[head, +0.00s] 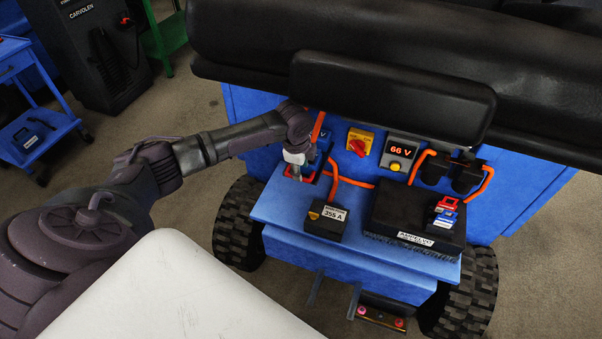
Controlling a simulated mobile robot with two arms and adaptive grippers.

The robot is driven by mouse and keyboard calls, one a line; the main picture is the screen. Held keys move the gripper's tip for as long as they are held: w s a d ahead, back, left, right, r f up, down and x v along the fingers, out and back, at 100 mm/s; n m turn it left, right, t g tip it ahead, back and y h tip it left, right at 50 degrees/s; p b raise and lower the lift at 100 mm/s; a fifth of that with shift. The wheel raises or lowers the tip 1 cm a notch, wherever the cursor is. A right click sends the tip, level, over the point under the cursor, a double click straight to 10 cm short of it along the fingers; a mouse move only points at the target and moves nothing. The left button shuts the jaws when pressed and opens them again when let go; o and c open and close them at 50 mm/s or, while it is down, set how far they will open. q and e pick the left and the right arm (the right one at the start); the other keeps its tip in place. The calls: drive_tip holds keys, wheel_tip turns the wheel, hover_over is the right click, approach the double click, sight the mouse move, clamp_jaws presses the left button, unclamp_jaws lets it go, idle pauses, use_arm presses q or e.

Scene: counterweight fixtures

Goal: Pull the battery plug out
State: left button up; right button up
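My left gripper (296,172) reaches down from the left to the left end of the blue vehicle's ledge (272,207). Its fingers are over or at a small red part (312,178), probably the battery plug or its socket. The gripper and wrist hide most of this part. I cannot tell whether the fingers touch it or are shut on it. An orange cable (350,182) runs right from beside it. My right gripper is not in view.
A small black box marked 355 A (325,222) and a larger black box (400,215) with red and blue connectors stand on the ledge. Behind are a red rotary switch (358,146) and a 66 V display (401,150). A black padded seat (390,95) overhangs them.

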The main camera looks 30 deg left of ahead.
use_arm(q)
wheel_tip(320, 180, up, 8)
drive_tip(key=s, duration=0.1)
drive_tip(key=shift+s+d, duration=0.15)
drive_tip(key=shift+s, duration=0.15)
